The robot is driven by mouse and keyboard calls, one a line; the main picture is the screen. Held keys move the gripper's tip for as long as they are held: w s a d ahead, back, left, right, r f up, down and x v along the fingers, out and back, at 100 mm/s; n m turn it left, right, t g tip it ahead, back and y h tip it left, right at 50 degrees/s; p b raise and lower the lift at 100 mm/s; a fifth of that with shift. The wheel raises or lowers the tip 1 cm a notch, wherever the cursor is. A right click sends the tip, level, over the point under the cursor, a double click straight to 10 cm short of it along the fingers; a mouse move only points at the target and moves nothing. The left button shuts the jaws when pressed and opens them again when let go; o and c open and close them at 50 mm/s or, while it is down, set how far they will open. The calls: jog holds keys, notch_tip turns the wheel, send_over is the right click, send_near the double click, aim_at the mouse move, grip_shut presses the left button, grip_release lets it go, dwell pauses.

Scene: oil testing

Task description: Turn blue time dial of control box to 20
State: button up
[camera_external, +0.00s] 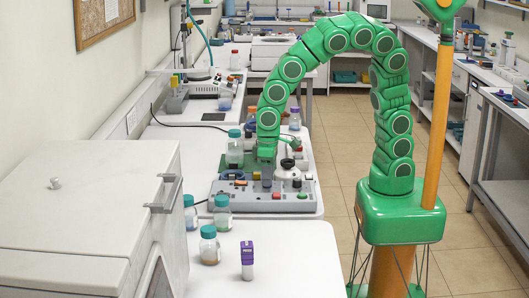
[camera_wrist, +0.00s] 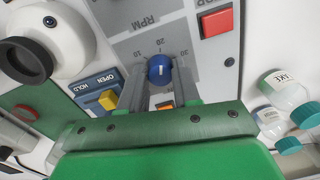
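The blue time dial (camera_wrist: 160,70) sits on the grey panel of the control box (camera_external: 270,205). In the wrist view, the marks 10, 20 and 30 (camera_wrist: 183,52) arc around its far side, with 20 in the middle. My gripper (camera_wrist: 160,75) has one finger on each side of the dial, close against it with little or no gap. Which mark the dial points to is too small to tell. In the external view, my gripper (camera_external: 267,158) reaches down over the box and the dial is hidden.
A red button (camera_wrist: 216,20) is to the right of the dial, and a yellow switch (camera_wrist: 108,100) to its left. A white round fitting (camera_wrist: 75,30) stands at the upper left. Capped bottles (camera_external: 222,214) and a purple-topped vial (camera_external: 247,262) stand left and in front of the box.

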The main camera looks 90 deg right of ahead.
jog(key=o, duration=0.4)
jog(key=shift+r, duration=0.1)
notch_tip(320, 180, up, 8)
jog(key=shift+d+f, duration=0.15)
dwell(0.3)
dwell(0.3)
